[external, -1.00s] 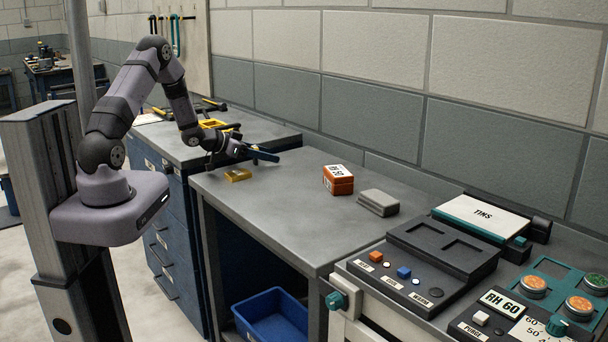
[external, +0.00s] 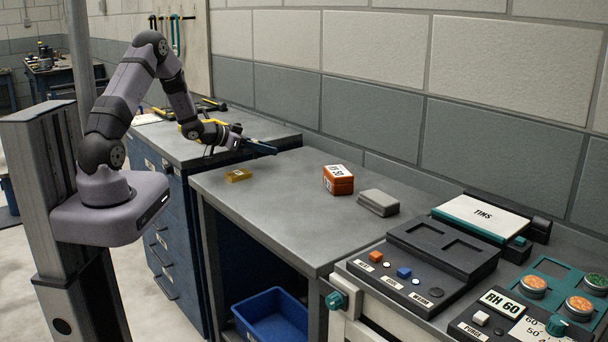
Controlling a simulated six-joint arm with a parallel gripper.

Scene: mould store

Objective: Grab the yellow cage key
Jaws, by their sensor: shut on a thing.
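My gripper (external: 236,139) is above the far left end of the grey bench (external: 275,228). It is shut on a long dark blue bar (external: 262,147), which sticks out to the right, clear of the bench top. The fingers are small and partly hidden in this view. A small yellow piece (external: 238,175) lies on the bench below my gripper, apart from it. It is too small to tell whether this is the cage key. More yellow (external: 189,131) shows on the cabinet top behind my wrist, mostly hidden.
An orange labelled box (external: 338,180) and a grey block (external: 378,202) stand on the bench to the right. A control console (external: 420,275) is at the front right. A blue bin (external: 272,318) sits under the bench. The middle of the bench is clear.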

